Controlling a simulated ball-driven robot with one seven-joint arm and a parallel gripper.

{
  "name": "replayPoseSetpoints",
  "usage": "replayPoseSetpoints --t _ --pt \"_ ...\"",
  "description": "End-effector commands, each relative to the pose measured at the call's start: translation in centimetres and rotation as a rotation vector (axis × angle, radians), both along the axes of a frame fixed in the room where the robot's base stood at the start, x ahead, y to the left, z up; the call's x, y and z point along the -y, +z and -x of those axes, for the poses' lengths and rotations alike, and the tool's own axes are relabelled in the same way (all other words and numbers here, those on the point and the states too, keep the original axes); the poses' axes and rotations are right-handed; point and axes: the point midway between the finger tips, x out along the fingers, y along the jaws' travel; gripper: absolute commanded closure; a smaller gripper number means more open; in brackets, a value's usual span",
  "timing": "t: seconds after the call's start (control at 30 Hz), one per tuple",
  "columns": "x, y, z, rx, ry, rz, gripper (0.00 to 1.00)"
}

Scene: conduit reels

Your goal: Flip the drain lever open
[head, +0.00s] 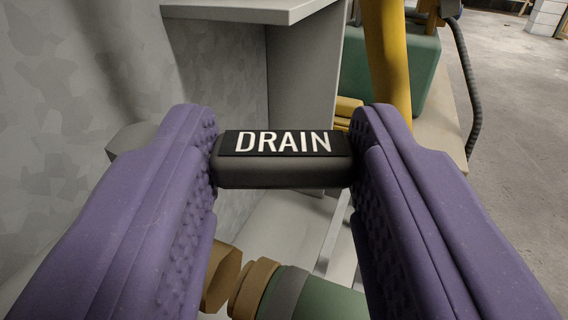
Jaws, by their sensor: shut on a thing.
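The drain lever (284,173) shows as a dark grip with a black label reading DRAIN in white. It lies crosswise in the middle of the head view. My gripper (284,158) has two purple padded fingers, one at each end of the lever's grip. The fingers are shut on it, their bumpy pads touching its left and right ends. The rest of the lever, including any pivot, is hidden or cannot be told apart.
A green cylindrical fitting with brass-coloured parts (310,295) is below the lever. A grey panel with a shelf (245,12) stands behind it. A yellow pipe (387,55) and a green block (415,75) are at the upper right. Bare floor (520,110) shows at the right.

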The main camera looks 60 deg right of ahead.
Motion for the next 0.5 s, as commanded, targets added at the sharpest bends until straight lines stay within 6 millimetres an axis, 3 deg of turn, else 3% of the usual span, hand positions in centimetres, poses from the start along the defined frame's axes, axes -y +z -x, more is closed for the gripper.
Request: replayPoseSetpoints --t 0.2,0.5 --pt "-1.0 -0.2 0.0 0.001 -0.191 -0.003 0.87" --pt "-1.5 -0.2 -0.1 0.0 -0.326 -0.002 0.87"
